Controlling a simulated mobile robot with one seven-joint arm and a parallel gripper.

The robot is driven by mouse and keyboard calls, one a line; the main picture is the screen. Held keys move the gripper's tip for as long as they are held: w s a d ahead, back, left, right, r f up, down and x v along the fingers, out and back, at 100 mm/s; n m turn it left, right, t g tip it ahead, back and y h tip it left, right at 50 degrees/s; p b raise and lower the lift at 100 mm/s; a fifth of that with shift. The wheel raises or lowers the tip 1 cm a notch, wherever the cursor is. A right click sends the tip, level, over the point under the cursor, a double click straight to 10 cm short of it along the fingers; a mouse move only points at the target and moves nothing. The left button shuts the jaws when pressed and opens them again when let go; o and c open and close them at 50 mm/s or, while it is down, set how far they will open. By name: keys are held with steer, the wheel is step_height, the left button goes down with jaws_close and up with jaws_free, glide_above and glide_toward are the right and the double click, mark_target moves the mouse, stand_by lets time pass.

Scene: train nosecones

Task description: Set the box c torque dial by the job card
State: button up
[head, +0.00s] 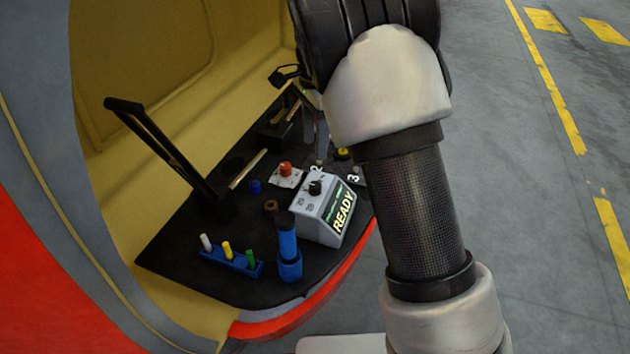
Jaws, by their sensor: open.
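A grey box (322,212) with a lit green strip and the word READY on its sloped face stands on the black deck. A black dial (315,188) sits on its top among small printed marks. I cannot read the dial's setting or a letter on the box. No job card can be made out. My gripper (318,135) shows only in part, as grey pieces beside my arm, beyond the grey box and apart from it. It is open, and nothing shows between its fingers. My arm hides the rest of it.
A blue rack (232,262) with white, yellow and green pegs, and a blue upright tool (288,255), stand near the front edge. A red knob (286,169) sits on a white plate. A black handle frame (160,145) rises at left. White numerals 2 and 3 mark the deck.

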mark_target(315, 185)
step_height(315, 185, down, 13)
steer(key=b, duration=0.2)
steer(key=shift+f+b, duration=0.15)
steer(key=shift+b, duration=0.25)
steer(key=c, duration=1.1)
steer(key=shift+o, duration=0.2)
steer(key=shift+n+p, duration=0.3)
steer(key=n+p, duration=0.1)
steer(key=n, duration=0.1)
steer(key=shift+n, duration=0.4)
steer(key=n+p, duration=0.1)
steer(key=n, duration=0.4)
steer(key=shift+p, duration=0.35)
steer(key=shift+n, duration=0.3)
